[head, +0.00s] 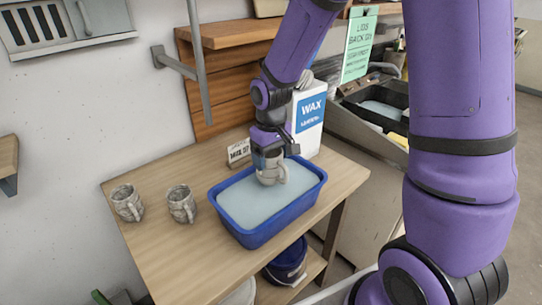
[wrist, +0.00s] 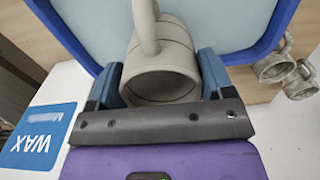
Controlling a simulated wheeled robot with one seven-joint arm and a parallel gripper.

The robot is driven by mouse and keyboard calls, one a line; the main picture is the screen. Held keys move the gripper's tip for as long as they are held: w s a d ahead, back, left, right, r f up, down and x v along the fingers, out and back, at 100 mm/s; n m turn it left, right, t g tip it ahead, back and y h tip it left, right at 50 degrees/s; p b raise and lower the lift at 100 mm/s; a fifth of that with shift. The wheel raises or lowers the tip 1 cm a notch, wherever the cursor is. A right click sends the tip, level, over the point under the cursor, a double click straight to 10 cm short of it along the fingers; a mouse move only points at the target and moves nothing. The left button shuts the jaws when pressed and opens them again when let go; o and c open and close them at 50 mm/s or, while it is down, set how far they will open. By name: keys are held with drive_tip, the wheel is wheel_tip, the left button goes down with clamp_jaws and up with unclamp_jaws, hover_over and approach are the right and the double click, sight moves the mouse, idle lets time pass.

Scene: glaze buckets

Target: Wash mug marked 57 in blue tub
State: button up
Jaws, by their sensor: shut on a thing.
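My gripper (head: 267,148) is shut on a grey mug (head: 272,169), with one finger on either side of its body. The mug is over the blue tub (head: 262,232), near its back edge, and its lower part is at or just above the pale water; I cannot tell whether it dips in. In the wrist view the held mug (wrist: 160,65) shows its open mouth towards my gripper (wrist: 160,90) and its handle towards the tub (wrist: 262,42). No number is readable on it. A small sign (head: 238,153) reading roughly "MUG 57" stands behind the tub.
Two grey mugs, one (head: 127,203) further left and one (head: 181,204) nearer the tub, stand on the wooden table (head: 190,255). A white WAX box (head: 309,120) stands behind the tub at the right. A dark blue bucket (head: 287,263) is on the shelf below.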

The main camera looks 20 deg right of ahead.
drive_tip(key=shift+r, duration=0.1)
drive_tip(key=shift+r, duration=2.25)
